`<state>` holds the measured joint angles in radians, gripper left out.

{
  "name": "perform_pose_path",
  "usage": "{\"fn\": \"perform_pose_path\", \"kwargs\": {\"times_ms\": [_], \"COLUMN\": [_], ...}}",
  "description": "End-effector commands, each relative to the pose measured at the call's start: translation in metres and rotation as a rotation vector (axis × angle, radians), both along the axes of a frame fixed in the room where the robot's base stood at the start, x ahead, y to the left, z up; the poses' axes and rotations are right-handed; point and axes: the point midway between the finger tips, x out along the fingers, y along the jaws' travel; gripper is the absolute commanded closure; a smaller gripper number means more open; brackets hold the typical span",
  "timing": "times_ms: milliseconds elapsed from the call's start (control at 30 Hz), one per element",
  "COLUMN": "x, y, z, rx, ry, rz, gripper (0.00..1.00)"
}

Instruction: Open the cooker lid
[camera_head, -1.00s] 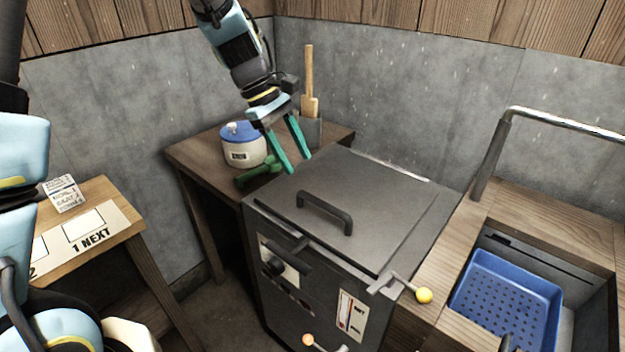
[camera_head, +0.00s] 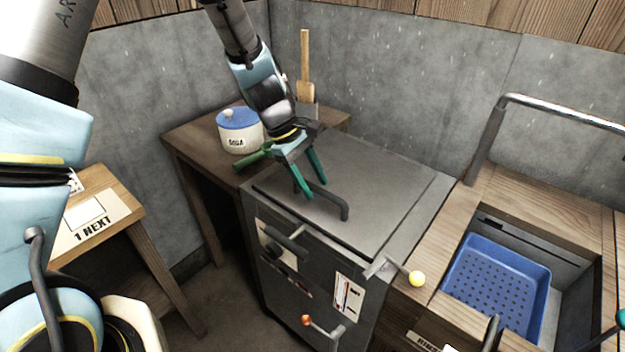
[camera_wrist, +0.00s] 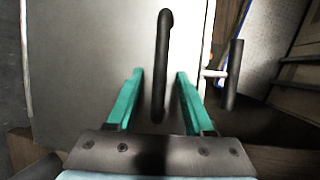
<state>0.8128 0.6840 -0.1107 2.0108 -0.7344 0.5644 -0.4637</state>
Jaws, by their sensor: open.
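The cooker (camera_head: 325,290) is a dark grey box with a flat grey lid (camera_head: 390,180) lying shut on top. A black bar handle (camera_head: 343,208) stands on the lid near its front left. My gripper (camera_head: 317,188) is open, its green fingers pointing down at the left part of this handle and partly hiding it. In the wrist view the lid (camera_wrist: 85,50) fills much of the picture, and the handle (camera_wrist: 162,60) runs between the two spread fingers of my gripper (camera_wrist: 158,78). Whether the fingers touch the handle I cannot tell.
A blue-lidded soda pot (camera_head: 239,132) and a wooden paddle (camera_head: 305,70) stand on the table behind. A blue perforated basket (camera_head: 497,285) sits in the sink at right, under a metal rail (camera_head: 560,112).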

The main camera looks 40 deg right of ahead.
Motion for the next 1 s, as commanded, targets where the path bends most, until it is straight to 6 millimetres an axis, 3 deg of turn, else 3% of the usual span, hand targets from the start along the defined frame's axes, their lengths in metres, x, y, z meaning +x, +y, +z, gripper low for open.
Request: {"fn": "perform_pose_path", "kwargs": {"times_ms": [100, 567, 1000], "x": [0.0001, 0.0003, 0.0004], "y": [0.0001, 0.0002, 0.0003], "z": [0.0002, 0.0004, 0.0004], "rx": [0.0, 0.0, 0.0], "ry": [0.0, 0.0, 0.0], "rz": [0.0, 0.001, 0.001], "gripper": [0.48, 1.0, 1.0]}}
